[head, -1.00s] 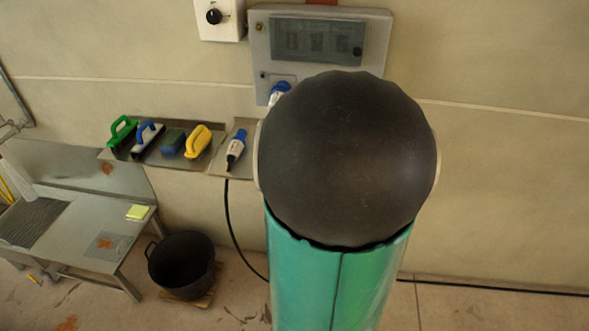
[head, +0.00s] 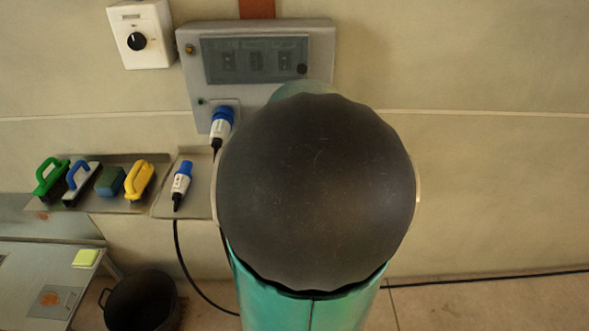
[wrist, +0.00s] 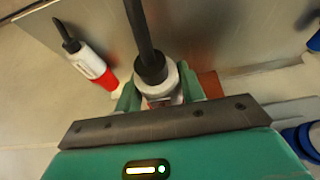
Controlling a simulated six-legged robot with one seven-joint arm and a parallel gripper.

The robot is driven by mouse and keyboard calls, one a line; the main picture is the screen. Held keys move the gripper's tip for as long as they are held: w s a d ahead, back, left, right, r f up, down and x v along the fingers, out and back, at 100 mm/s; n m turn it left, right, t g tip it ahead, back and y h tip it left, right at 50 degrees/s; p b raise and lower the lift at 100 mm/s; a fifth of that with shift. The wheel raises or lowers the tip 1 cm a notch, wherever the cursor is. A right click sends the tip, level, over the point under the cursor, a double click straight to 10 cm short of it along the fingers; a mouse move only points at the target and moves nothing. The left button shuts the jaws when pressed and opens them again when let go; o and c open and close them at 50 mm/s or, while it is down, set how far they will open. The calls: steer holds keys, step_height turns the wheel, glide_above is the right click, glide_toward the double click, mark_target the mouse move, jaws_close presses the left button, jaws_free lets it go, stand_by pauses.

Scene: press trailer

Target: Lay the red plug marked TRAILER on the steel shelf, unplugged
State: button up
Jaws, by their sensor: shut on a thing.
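In the wrist view, my gripper (wrist: 161,97) has its green fingers shut around a white plug body (wrist: 170,77) with a black gland and a black cable. The front of this held plug is hidden, and no marking is legible. A red and white plug (wrist: 93,65) with a black gland lies to the left, apart from my fingers. I cannot read TRAILER on it. In the head view, the steel shelf (head: 160,207) on the wall holds a blue and white plug (head: 181,185). My arm hides my gripper and any red plug there.
Several brushes and a sponge occupy a ledge (head: 130,205) beside the shelf. A black bucket (head: 140,302) stands below.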

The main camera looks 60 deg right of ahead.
steer(key=shift+w+d, duration=0.15)
steer(key=shift+w, duration=0.1)
steer(key=shift+s, duration=0.15)
steer(key=shift+s+f, duration=0.1)
steer(key=shift+s, duration=0.05)
steer(key=shift+w+f, duration=0.2)
steer(key=shift+f, duration=0.4)
steer(key=shift+s+f, duration=0.15)
steer(key=shift+f, duration=0.65)
steer(key=shift+a+f, duration=0.2)
steer(key=shift+f, duration=2.95)
